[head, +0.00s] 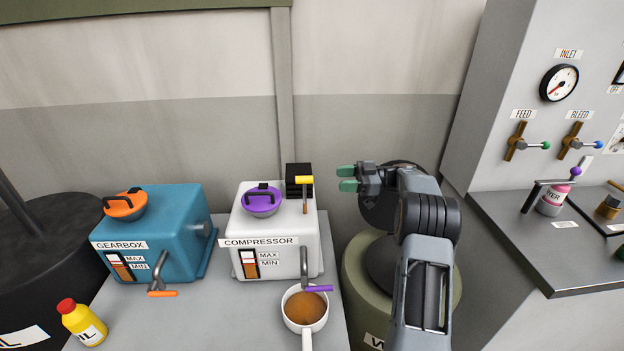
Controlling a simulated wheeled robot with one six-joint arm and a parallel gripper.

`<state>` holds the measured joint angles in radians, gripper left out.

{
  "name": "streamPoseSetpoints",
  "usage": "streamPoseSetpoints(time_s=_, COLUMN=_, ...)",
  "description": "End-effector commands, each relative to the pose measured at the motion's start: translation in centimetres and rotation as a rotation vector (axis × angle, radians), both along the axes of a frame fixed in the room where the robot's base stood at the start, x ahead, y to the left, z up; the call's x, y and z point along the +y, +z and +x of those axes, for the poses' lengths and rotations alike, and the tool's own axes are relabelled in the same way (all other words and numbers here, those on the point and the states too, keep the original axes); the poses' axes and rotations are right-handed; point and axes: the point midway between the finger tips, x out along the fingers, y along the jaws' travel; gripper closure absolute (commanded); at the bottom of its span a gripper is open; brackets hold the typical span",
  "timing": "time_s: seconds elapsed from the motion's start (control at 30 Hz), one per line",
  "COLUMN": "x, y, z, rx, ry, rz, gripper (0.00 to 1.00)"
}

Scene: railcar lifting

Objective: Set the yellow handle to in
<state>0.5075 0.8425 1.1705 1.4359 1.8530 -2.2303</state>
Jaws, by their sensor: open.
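The yellow handle (305,180) is a short crossbar at the upper right of the white compressor box (290,232). A thin stem hangs below it, with a brownish lower end, in front of a small black block. I cannot tell whether the stem's tip touches the box. My gripper (347,178) is open and empty, with green fingertips pointing left. It is to the right of the yellow handle, at about the same height in the picture, with a gap between them.
The compressor has a purple cap (262,200) and a purple-handled tap (318,289) above a white pan (304,327) of brown liquid. A blue gearbox (165,232) stands left. A yellow bottle (82,322) is at the bench's front left. A green drum (355,270) stands under my arm.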

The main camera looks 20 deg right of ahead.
Motion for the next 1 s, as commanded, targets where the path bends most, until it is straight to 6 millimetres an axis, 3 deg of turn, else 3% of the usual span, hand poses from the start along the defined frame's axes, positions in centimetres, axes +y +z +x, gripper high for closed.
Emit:
streamPoseSetpoints(time_s=0.2, x=4.4, y=0.3, z=0.8, rx=0.002, ry=0.002, rz=-0.001, gripper=0.49)
streamPoseSetpoints(time_s=0.5, x=8.4, y=0.2, z=1.6, rx=0.003, ry=0.001, rz=-0.002, gripper=0.49)
streamPoseSetpoints(time_s=1.0, x=9.6, y=0.0, z=1.9, rx=0.002, ry=-0.002, rz=-0.002, gripper=0.49)
